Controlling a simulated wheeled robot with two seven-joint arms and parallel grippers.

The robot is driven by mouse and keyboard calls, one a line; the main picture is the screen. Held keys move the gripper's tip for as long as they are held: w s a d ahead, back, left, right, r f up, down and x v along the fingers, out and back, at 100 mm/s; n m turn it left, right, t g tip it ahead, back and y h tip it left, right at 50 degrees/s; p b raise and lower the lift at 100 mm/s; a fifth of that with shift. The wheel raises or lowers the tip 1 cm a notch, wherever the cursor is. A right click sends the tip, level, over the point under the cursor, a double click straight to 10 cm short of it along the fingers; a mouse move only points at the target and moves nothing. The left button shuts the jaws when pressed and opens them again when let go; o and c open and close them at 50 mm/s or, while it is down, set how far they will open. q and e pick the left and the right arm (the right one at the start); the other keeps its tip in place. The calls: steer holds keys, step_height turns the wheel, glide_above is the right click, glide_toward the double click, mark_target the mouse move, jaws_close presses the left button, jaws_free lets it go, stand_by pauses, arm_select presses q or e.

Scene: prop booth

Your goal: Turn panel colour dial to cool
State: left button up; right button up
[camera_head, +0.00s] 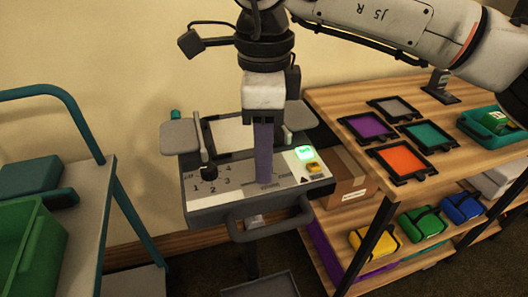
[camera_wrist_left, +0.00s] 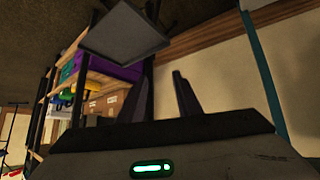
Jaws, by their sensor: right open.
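The control panel (camera_head: 225,208) is a grey box with a pale labelled face, in the middle of the head view. A black knob (camera_head: 208,172) with numbers around it sits at the face's left. My right gripper (camera_head: 263,182) comes down from above, its purple finger in front of the middle right of the face, where small lettering shows. The colour dial is hidden behind it; its setting and any contact cannot be told. The right gripper is open. My left gripper (camera_wrist_left: 162,82) shows in the left wrist view, with two dark fingers apart and nothing between them.
A glowing green light (camera_head: 305,152) and a yellow switch (camera_head: 313,168) are on the panel's right. A grey handle (camera_head: 265,225) juts from its front. A wooden shelf (camera_head: 340,100) with coloured frames stands right. A teal-framed cart (camera_head: 85,190) with a green bin (camera_head: 35,250) stands left.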

step_height(320, 180, up, 10)
stand_by(0.4)
steer(key=shift+f, duration=0.15)
